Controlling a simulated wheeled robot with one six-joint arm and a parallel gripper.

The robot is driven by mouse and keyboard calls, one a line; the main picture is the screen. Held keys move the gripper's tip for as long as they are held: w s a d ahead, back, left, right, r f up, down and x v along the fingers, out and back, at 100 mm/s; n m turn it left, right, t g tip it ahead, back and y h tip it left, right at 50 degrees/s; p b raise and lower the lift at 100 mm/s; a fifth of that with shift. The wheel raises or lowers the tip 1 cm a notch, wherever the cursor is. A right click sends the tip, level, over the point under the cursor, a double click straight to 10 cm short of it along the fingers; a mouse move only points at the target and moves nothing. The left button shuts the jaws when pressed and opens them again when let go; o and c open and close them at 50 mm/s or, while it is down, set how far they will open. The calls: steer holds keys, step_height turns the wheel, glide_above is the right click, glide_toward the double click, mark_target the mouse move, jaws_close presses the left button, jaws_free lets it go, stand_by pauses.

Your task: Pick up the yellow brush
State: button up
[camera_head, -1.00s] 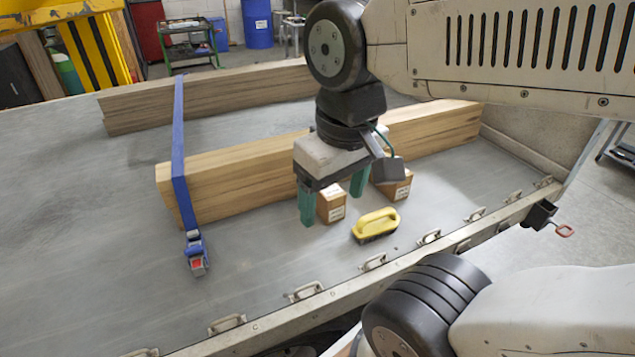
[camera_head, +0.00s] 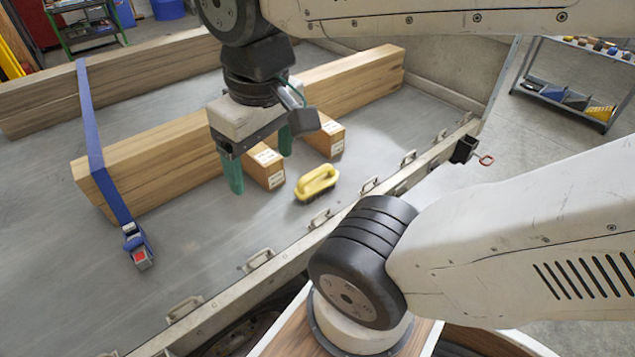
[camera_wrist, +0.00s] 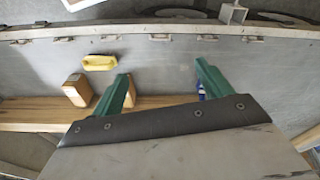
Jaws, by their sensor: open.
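The yellow brush (camera_head: 317,183) has a loop handle and dark bristles. It lies bristles down on the grey trailer bed, near the side rail. It also shows in the wrist view (camera_wrist: 100,62), at the upper left, outside the fingers. My gripper (camera_head: 260,168) has two green fingers pointing down. It is open, empty and above the bed, to the left of the brush in the head view. The open fingers also show in the wrist view (camera_wrist: 164,88), with bare bed between them.
Two cardboard boxes (camera_head: 267,170) (camera_head: 325,140) stand beside the long wooden beam (camera_head: 170,155). A blue strap (camera_head: 95,140) with a ratchet (camera_head: 137,245) crosses the beam. The metal side rail (camera_head: 235,290) carries several handles.

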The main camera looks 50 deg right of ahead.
steer(key=m+g, duration=0.2)
steer(key=m, duration=1.8)
glide_above(316, 171)
steer(key=f, duration=2.6)
steer(key=shift+a+f, duration=0.15)
steer(key=shift+a, duration=0.15)
steer(key=shift+w+d, duration=0.15)
steer(key=shift+f+m+t, duration=0.15)
steer(key=shift+m+t, duration=0.15)
steer(key=f, duration=0.7)
steer(key=shift+s+f, duration=0.2)
steer(key=shift+f, duration=0.05)
steer(key=c, duration=1.2)
steer(key=shift+c, duration=0.2)
